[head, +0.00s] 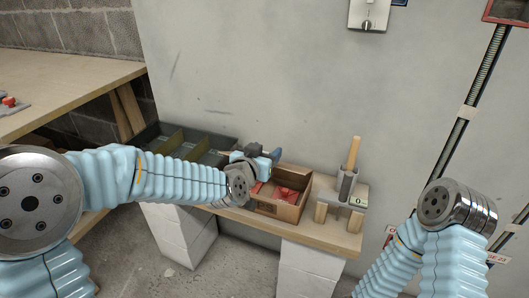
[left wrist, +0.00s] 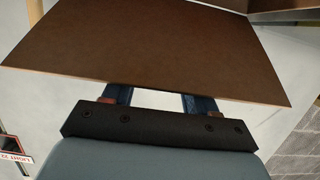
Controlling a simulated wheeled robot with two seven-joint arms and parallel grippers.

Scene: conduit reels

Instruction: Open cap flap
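A small brown cardboard box (head: 281,211) stands on the low wooden bench, with red pieces (head: 286,194) inside. My left gripper (head: 263,153) is at the box's back left side. In the left wrist view a broad brown panel (left wrist: 150,48), which looks like a box flap, spreads across the view in front of the gripper. The two blue fingers (left wrist: 160,102) are spread apart, with a clear gap between them. Their tips are hidden behind the panel, so I cannot tell whether they touch it. My right gripper is out of view.
A dark divided tray (head: 181,139) lies on the bench left of the box. A holder with a wooden-handled tool (head: 353,155) stands to the right. The grey wall (head: 260,80) is close behind. A larger workbench (head: 70,80) is at the left.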

